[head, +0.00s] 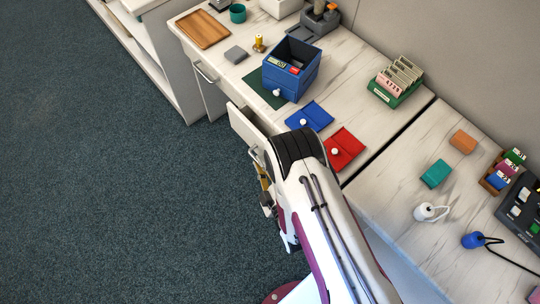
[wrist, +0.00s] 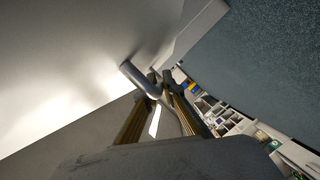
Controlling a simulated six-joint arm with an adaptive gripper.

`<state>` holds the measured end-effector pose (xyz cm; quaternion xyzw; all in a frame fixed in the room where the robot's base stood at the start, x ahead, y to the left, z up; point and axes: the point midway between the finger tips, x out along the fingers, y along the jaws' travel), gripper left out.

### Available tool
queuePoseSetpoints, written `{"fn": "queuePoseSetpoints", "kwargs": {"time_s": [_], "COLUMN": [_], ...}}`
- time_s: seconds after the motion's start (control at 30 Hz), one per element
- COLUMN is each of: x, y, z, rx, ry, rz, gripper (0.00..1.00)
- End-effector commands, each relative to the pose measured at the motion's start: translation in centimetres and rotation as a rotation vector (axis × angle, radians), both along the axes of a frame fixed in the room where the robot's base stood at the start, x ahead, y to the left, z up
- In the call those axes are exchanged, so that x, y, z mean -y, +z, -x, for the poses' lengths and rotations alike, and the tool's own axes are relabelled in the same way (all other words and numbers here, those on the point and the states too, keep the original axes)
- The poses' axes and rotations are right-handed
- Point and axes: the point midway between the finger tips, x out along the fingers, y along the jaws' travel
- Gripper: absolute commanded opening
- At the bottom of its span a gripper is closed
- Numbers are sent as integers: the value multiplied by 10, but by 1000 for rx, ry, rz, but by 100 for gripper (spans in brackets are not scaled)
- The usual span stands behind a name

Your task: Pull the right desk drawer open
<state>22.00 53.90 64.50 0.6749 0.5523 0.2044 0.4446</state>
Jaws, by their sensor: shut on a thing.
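The right desk drawer (head: 247,127) sticks out from the desk's front edge in the head view, partly open. Its bar handle (wrist: 139,78) shows in the wrist view as a grey rounded bar in front of the drawer's pale face. My gripper (wrist: 160,86) is shut on this handle, with one finger on each side of it. In the head view my gripper (head: 264,183) is at the drawer's front, and my arm hides much of it and part of the drawer. The other drawer's handle (head: 205,72) is farther left.
The dark carpet (head: 110,190) in front of the drawers is clear.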

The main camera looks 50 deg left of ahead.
Motion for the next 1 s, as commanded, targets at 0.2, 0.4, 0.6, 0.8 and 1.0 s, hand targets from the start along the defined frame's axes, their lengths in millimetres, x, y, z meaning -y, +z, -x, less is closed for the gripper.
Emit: {"fn": "queuePoseSetpoints", "kwargs": {"time_s": [0.2,0.4,0.6,0.8,1.0], "x": [0,1,1,1,1], "y": [-1,-1,-1,-1,0], "z": [35,63,92,120,145], "rx": [-1,0,1,0,1], "ry": [4,5,5,4,4], "rz": [3,3,2,3,2], "gripper": [0,0,0,0,0]}}
